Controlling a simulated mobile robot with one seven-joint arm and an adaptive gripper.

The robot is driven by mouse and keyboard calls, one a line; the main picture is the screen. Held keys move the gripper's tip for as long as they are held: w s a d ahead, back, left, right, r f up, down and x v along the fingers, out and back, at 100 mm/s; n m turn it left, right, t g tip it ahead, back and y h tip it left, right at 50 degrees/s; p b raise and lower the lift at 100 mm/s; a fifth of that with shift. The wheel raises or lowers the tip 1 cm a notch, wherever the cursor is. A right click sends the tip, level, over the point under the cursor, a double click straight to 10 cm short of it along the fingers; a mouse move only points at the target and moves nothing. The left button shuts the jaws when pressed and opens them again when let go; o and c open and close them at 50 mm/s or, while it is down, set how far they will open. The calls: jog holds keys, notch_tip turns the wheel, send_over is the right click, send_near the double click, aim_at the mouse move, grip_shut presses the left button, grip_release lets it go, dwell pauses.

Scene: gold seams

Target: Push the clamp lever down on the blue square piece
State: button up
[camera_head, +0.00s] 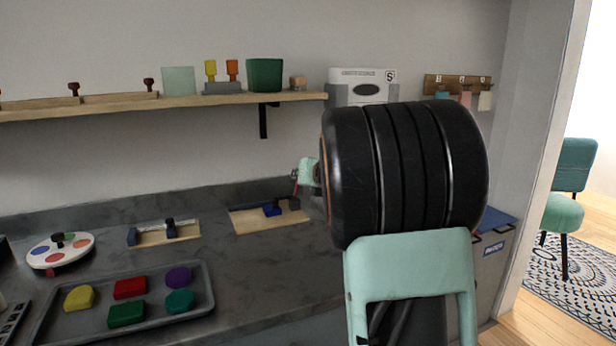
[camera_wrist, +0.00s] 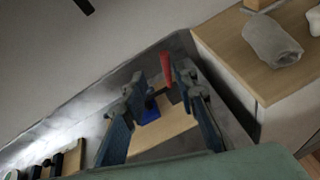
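The blue square piece (camera_head: 272,210) lies on a light wooden board (camera_head: 246,222) on the counter. In the wrist view the blue piece (camera_wrist: 150,112) shows between my gripper's fingers, partly covered by the left finger. A red clamp lever (camera_wrist: 166,70) stands up beside it, close to the right finger; I cannot tell whether they touch. A dark clamp block (camera_head: 293,203) sits at the right of the blue piece. My gripper (camera_wrist: 163,74) is open and empty above the board. In the head view my arm hides much of it.
A second board with a clamp (camera_head: 168,234), a round paint palette (camera_head: 60,250) and a grey tray (camera_head: 205,290) of several coloured pieces stand to the left. A shelf (camera_head: 200,99) runs above. A wooden-topped cabinet (camera_wrist: 245,70) is at right in the wrist view.

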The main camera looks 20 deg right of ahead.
jog(key=v, duration=0.3)
dwell(0.5)
